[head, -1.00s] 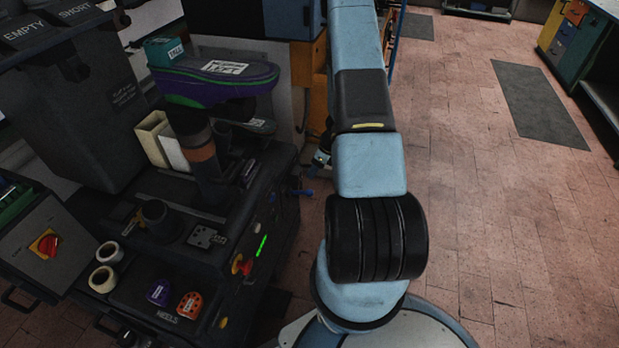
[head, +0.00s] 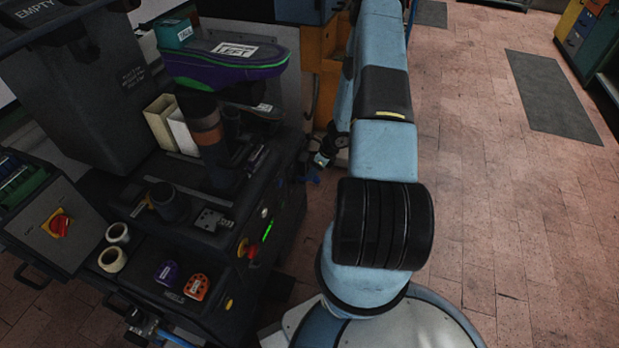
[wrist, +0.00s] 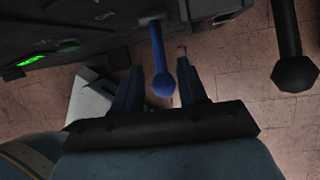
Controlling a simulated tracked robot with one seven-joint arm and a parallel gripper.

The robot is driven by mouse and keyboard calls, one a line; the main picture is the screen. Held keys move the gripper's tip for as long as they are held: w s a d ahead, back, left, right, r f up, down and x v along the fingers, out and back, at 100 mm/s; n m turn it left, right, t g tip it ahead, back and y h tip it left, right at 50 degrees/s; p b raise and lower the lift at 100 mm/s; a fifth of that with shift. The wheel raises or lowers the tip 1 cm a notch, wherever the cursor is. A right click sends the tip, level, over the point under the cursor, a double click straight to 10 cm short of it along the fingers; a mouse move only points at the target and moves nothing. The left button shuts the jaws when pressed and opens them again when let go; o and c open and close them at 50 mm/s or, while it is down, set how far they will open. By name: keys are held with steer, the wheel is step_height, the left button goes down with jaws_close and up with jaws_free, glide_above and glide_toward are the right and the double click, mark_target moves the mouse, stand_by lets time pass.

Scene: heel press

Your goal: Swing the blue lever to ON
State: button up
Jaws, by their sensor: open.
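The blue lever (wrist: 157,48) sticks out from the dark press body in the wrist view, its round knob toward my palm. My gripper (wrist: 159,67) is open, with one finger on each side of the lever. Narrow gaps show beside the lever; I cannot tell whether either finger touches it. An upside-down ON mark (wrist: 104,16) is on the press face, left of the lever. In the head view the lever (head: 311,176) is small and partly hidden beside my gripper at the press's right side.
A black rod with a knob (wrist: 294,72) hangs right of my gripper in the wrist view. A green display (head: 268,230) and a red button (head: 247,249) are on the press front. A purple shoe (head: 225,68) sits on the press. Brick floor on the right is open.

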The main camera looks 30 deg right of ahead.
steer(key=shift+x, duration=2.15)
jaws_close()
